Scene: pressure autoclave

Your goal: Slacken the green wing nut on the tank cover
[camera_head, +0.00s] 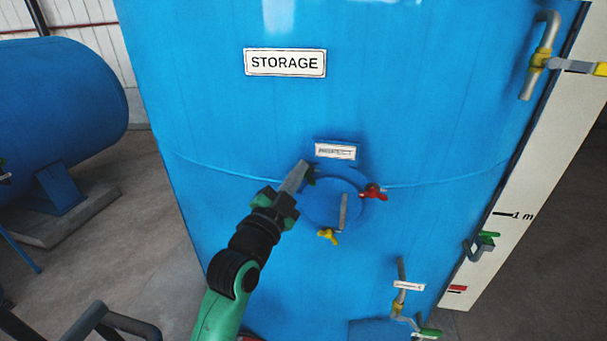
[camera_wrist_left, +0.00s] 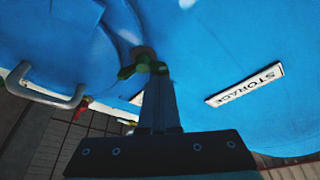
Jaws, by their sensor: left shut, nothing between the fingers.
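The green wing nut (camera_wrist_left: 143,65) sits on the rim of the tank cover in the left wrist view, just beyond my fingertips. In the head view it is mostly hidden behind my left gripper (camera_head: 304,166). The round blue tank cover (camera_head: 325,205) is on the front of the blue storage tank, with a metal handle (camera_head: 343,212) in its middle. A red wing nut (camera_head: 373,192) is at its right and a yellow one (camera_head: 328,236) at its bottom. My left gripper is shut and empty, its tips at the green nut; I cannot tell whether they touch it. My right gripper is not in view.
A gauge board (camera_head: 540,190) and a pipe with a valve (camera_head: 540,60) stand at the tank's right. A tap with a green handle (camera_head: 428,332) is at the lower right. Another blue tank (camera_head: 60,95) lies at the left. A small label (camera_head: 335,151) is above the cover.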

